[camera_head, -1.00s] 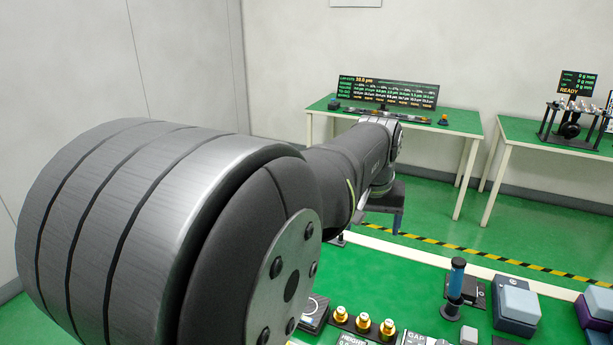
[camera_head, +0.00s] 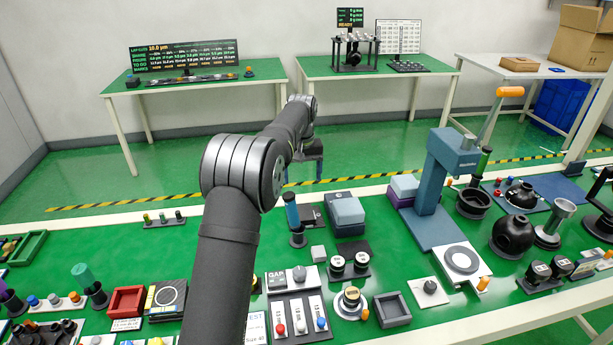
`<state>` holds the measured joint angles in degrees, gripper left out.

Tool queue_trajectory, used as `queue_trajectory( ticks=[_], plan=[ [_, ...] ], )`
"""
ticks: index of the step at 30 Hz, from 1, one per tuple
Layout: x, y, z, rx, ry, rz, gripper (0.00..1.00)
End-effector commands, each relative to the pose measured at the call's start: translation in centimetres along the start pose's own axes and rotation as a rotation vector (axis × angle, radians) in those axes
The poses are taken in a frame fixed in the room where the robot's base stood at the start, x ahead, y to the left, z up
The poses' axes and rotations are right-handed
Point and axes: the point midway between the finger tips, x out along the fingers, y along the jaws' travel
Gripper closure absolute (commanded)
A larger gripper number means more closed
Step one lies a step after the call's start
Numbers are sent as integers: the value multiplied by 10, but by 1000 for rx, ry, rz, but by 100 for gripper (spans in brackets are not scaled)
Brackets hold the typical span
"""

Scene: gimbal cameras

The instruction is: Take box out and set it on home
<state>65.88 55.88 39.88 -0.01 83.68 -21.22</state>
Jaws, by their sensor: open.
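My gripper (camera_head: 304,178) hangs at the far end of my arm, beyond the bench's back edge. Its fingers point down, apart, with nothing seen between them. I cannot tell for certain which thing is the box. A pale blue-grey block (camera_head: 347,211) sits on a dark blue base (camera_head: 348,229) at the bench's middle. A similar pale block (camera_head: 405,185) sits on a purple base behind the blue stand and is partly hidden. An open red tray (camera_head: 127,303) and an open dark grey tray (camera_head: 392,311) are at the front. No place marked home is readable.
A blue-handled post (camera_head: 293,217) stands left of the pale block. A tall blue stand (camera_head: 448,165) with a raised lever rises to the right. A gauge panel (camera_head: 295,310) and several small fixtures crowd the front.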

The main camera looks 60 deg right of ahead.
Motion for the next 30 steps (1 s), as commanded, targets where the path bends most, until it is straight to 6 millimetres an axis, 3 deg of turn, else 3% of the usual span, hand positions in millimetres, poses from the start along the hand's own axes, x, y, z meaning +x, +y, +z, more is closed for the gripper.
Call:
queue_trajectory(
  ticks=[3, 11, 30],
  plan=[
    [11, 13, -3, 7, -7, -3, 22],
    [35, 14, -2, 8, -12, -5, 22],
    [158, 14, -1, 8, -11, -4, 22]
  ],
)
